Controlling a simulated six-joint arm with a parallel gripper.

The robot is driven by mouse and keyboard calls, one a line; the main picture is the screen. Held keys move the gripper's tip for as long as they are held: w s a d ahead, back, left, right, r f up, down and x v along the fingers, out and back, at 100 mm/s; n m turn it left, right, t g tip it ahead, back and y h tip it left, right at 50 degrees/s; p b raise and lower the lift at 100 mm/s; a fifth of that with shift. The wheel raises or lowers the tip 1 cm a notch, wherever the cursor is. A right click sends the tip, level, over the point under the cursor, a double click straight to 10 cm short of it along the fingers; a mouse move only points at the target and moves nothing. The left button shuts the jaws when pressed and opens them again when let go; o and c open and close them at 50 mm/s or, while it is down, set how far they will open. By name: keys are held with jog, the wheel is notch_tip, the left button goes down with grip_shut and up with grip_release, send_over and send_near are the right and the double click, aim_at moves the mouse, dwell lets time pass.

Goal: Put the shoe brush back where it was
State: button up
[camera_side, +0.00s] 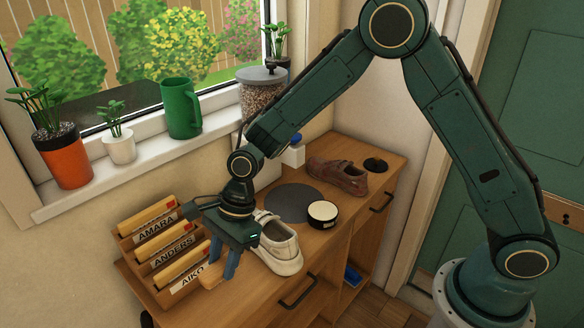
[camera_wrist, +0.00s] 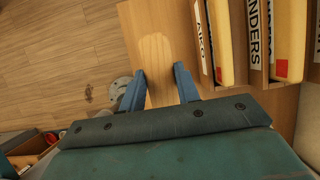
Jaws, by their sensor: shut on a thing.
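The shoe brush (camera_side: 210,275) has a pale wooden, rounded back and is at the near left end of the wooden cabinet top, beside the letter rack. My gripper (camera_side: 222,277) points down and its blue fingers are shut on the brush. In the wrist view the brush (camera_wrist: 155,52) shows as a pale oval reaching out between the two fingertips (camera_wrist: 160,78). Its bristles are hidden. I cannot tell whether it rests on the cabinet top or is slightly above it.
The letter rack (camera_side: 160,296) with name labels stands left of my gripper. A cream shoe (camera_side: 280,250) is close on its right. A round tin (camera_side: 323,212), grey disc (camera_side: 290,200), brown shoe (camera_side: 340,175) and blue-capped bottle (camera_side: 294,155) stand farther back. Potted plants and a green mug (camera_side: 180,108) line the sill.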

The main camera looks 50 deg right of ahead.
jog(key=shift+f, duration=1.55)
jog(key=shift+f, duration=0.1)
jog(key=shift+f, duration=2.05)
jog(key=shift+f, duration=0.15)
jog(key=o, duration=0.9)
jog(key=shift+o, duration=0.2)
jog(key=v, duration=1.2)
